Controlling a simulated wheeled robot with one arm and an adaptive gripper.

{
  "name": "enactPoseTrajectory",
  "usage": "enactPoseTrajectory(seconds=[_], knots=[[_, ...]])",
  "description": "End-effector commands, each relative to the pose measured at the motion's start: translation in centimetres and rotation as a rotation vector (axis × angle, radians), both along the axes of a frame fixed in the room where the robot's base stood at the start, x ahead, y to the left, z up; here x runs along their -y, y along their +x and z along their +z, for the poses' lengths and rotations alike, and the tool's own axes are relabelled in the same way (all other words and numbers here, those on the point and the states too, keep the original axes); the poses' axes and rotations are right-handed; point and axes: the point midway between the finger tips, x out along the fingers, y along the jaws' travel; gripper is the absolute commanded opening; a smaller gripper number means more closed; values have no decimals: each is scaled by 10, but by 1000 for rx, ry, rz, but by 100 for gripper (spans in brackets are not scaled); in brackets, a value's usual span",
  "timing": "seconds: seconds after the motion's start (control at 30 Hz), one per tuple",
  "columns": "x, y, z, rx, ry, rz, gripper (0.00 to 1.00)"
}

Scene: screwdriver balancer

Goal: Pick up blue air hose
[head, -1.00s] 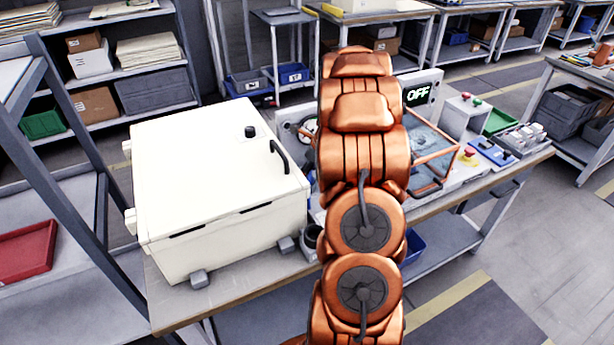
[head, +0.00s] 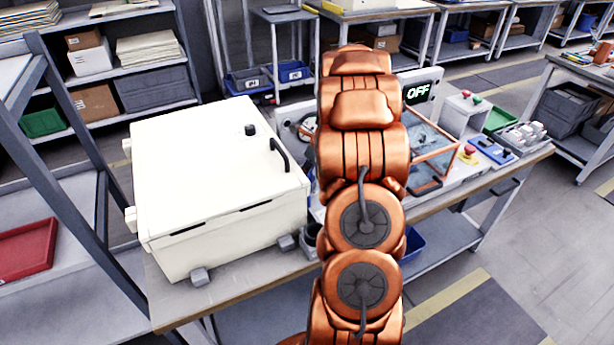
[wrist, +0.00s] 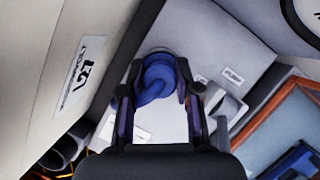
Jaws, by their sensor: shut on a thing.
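The blue air hose (wrist: 158,80) shows in the wrist view as a thick coiled blue loop. My gripper (wrist: 160,100) has its two dark fingers on either side of the hose and is shut on it. In the head view my orange arm covers the spot, so neither the gripper nor the hose shows there.
A large white box (head: 220,180) stands on the bench left of my arm. A dark round cup (wrist: 70,148) sits near the box.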

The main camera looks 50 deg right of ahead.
Motion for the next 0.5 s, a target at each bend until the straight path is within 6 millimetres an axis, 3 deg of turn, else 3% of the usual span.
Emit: enactPoseTrajectory(seconds=[0.27,0.5], knots=[[1,0,8,2,-3,0,0],[2,1,46,6,-7,-1,0]])
